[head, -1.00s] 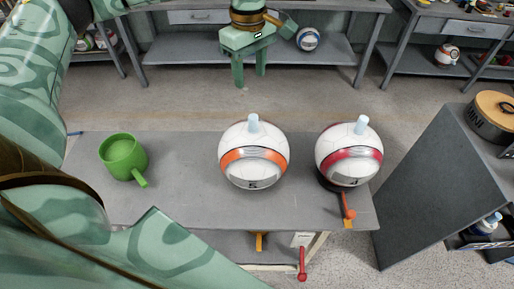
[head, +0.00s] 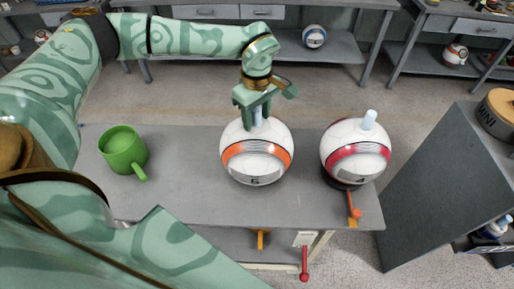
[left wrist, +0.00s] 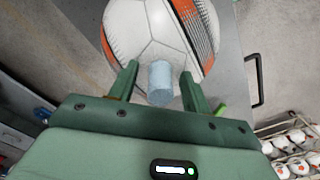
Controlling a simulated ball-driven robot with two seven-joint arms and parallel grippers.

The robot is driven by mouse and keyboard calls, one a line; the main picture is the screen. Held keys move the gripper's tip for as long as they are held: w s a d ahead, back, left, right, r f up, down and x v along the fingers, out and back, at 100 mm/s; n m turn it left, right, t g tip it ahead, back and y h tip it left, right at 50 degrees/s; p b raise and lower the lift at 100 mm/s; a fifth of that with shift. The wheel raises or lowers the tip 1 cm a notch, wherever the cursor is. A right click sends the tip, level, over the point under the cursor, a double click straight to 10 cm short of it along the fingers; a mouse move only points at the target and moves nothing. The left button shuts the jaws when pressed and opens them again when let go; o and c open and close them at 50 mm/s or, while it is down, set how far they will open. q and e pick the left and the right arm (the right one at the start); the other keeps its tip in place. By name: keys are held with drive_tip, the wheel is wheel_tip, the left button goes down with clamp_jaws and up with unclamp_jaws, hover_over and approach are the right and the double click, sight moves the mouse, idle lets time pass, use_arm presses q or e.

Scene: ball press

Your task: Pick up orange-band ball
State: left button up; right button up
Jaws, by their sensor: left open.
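The orange-band ball (head: 256,158) is white with an orange stripe and sits on the grey table (head: 200,190). It also fills the top of the left wrist view (left wrist: 150,35). A pale blue peg (left wrist: 160,82) stands up from its top. My left gripper (head: 258,112) is above the ball with its fingers pointing down around the peg. In the left wrist view my open fingers (left wrist: 161,88) are on either side of the peg, with gaps visible. My right gripper is not in view.
A red-band ball (head: 354,158) with a peg sits close to the right. A green mug (head: 124,151) stands at the left. A dark grey cabinet (head: 440,180) is beside the table's right end. A red-ended lever (head: 356,212) sticks out at the front edge.

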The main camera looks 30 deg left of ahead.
use_arm(q)
clamp_jaws()
drive_tip(key=shift+r, duration=0.1)
